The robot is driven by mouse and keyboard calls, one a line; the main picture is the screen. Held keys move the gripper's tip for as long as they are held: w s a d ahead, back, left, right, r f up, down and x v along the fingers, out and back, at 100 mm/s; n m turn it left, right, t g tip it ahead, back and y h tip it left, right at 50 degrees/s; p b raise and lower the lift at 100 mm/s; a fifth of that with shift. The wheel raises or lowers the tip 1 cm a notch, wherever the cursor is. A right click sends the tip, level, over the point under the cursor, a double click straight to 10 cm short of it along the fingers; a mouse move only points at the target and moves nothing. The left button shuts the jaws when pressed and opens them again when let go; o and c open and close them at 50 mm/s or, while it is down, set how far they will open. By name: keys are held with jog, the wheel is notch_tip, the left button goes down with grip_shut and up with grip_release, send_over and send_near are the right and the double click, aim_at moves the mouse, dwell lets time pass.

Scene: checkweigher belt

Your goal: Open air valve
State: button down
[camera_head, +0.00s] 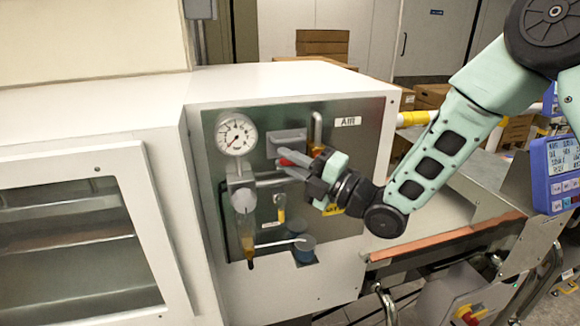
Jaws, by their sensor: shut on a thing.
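The air panel (350,180) is a metal plate marked "AIR" on the front of a white cabinet. A round pressure gauge (236,134) sits at its upper left, its needle pointing to the lower left. A red valve handle (295,157) shows at the upper middle, below a grey block (289,137). My gripper (290,168) reaches in from the right and is shut on the red handle, its fingers hiding part of it. The valve body behind my gripper is mostly hidden.
The belt conveyor (440,215) and a blue display (558,172) stand to the right. A glazed door (75,250) is at left.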

jog(key=c, duration=1.4)
grip_release()
jog(key=shift+r, duration=0.1)
jog(key=shift+r+n+p, duration=0.1)
jog(key=shift+n+p, duration=0.2)
jog(key=shift+p, duration=0.7)
